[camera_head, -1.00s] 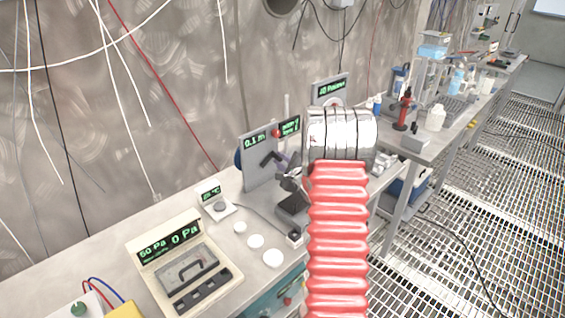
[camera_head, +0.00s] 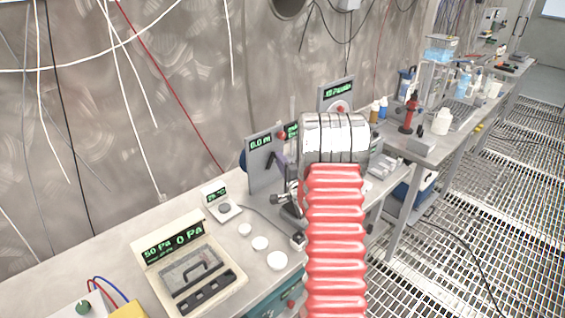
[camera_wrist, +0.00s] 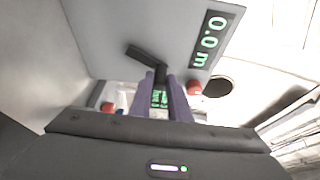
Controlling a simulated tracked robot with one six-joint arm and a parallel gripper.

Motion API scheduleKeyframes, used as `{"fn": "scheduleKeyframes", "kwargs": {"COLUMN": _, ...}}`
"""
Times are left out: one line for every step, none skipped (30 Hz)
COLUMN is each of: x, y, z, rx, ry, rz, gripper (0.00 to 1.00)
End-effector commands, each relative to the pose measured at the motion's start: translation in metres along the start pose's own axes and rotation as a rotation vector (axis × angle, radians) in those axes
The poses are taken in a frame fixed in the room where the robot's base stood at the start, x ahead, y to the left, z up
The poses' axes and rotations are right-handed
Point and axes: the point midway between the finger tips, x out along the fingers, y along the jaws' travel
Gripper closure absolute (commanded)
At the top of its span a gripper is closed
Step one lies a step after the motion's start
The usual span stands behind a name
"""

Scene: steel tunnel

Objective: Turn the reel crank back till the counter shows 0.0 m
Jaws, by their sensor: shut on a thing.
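The reel's grey panel (camera_head: 263,178) stands on the bench, and its green counter (camera_head: 260,143) reads 0.0 m. The counter also reads 0.0 m in the wrist view (camera_wrist: 207,38), where it is turned sideways. The dark crank arm (camera_wrist: 146,56) lies in front of the panel in the wrist view. My gripper (camera_wrist: 162,80) is shut, its two purplish fingers around the crank's handle end. The fingers cover most of the handle. In the head view, my silver wrist and red sleeve hide part of the crank area.
A pressure meter (camera_head: 190,265) showing 0 Pa, a small display unit (camera_head: 220,203) and several white discs (camera_head: 277,261) sit on the bench, left of my arm. Another display panel (camera_head: 337,93) stands behind. Bottles (camera_head: 441,122) stand on the farther bench. Grating floor (camera_head: 500,210) lies right.

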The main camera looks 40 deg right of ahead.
Motion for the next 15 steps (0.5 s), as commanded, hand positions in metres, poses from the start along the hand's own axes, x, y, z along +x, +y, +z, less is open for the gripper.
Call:
{"fn": "scheduleKeyframes", "kwargs": {"x": -0.0014, "y": 0.0068, "z": 0.0031, "rx": -0.001, "ry": -0.005, "rz": 0.013, "gripper": 1.00}}
{"fn": "scheduleKeyframes", "kwargs": {"x": -0.0015, "y": 0.0069, "z": 0.0032, "rx": -0.002, "ry": -0.005, "rz": 0.013, "gripper": 1.00}}
{"fn": "scheduleKeyframes", "kwargs": {"x": -0.0015, "y": 0.0070, "z": 0.0032, "rx": -0.002, "ry": -0.005, "rz": 0.013, "gripper": 1.00}}
{"fn": "scheduleKeyframes", "kwargs": {"x": -0.0016, "y": 0.0071, "z": 0.0032, "rx": -0.002, "ry": -0.005, "rz": 0.013, "gripper": 1.00}}
{"fn": "scheduleKeyframes", "kwargs": {"x": -0.0016, "y": 0.0072, "z": 0.0032, "rx": -0.002, "ry": -0.005, "rz": 0.013, "gripper": 1.00}}
{"fn": "scheduleKeyframes", "kwargs": {"x": -0.0016, "y": 0.0073, "z": 0.0032, "rx": -0.002, "ry": -0.005, "rz": 0.013, "gripper": 1.00}}
{"fn": "scheduleKeyframes", "kwargs": {"x": -0.0016, "y": 0.0074, "z": 0.0032, "rx": -0.002, "ry": -0.005, "rz": 0.014, "gripper": 1.00}}
{"fn": "scheduleKeyframes", "kwargs": {"x": -0.0016, "y": 0.0075, "z": 0.0032, "rx": -0.002, "ry": -0.005, "rz": 0.014, "gripper": 1.00}}
{"fn": "scheduleKeyframes", "kwargs": {"x": -0.0016, "y": 0.0076, "z": 0.0032, "rx": -0.002, "ry": -0.005, "rz": 0.014, "gripper": 1.00}}
{"fn": "scheduleKeyframes", "kwargs": {"x": -0.0017, "y": 0.0077, "z": 0.0032, "rx": -0.001, "ry": -0.005, "rz": 0.014, "gripper": 1.00}}
{"fn": "scheduleKeyframes", "kwargs": {"x": -0.0017, "y": 0.0078, "z": 0.0033, "rx": -0.001, "ry": -0.005, "rz": 0.015, "gripper": 1.00}}
{"fn": "scheduleKeyframes", "kwargs": {"x": -0.0017, "y": 0.0080, "z": 0.0033, "rx": -0.001, "ry": -0.005, "rz": 0.015, "gripper": 0.81}}
{"fn": "scheduleKeyframes", "kwargs": {"x": -0.0017, "y": 0.0079, "z": 0.0031, "rx": -0.001, "ry": -0.005, "rz": 0.015, "gripper": 0.79}}
{"fn": "scheduleKeyframes", "kwargs": {"x": -0.0016, "y": 0.0077, "z": 0.0030, "rx": -0.001, "ry": -0.004, "rz": 0.014, "gripper": 0.76}}
{"fn": "scheduleKeyframes", "kwargs": {"x": -0.0015, "y": 0.0072, "z": 0.0028, "rx": -0.001, "ry": -0.004, "rz": 0.013, "gripper": 0.75}}
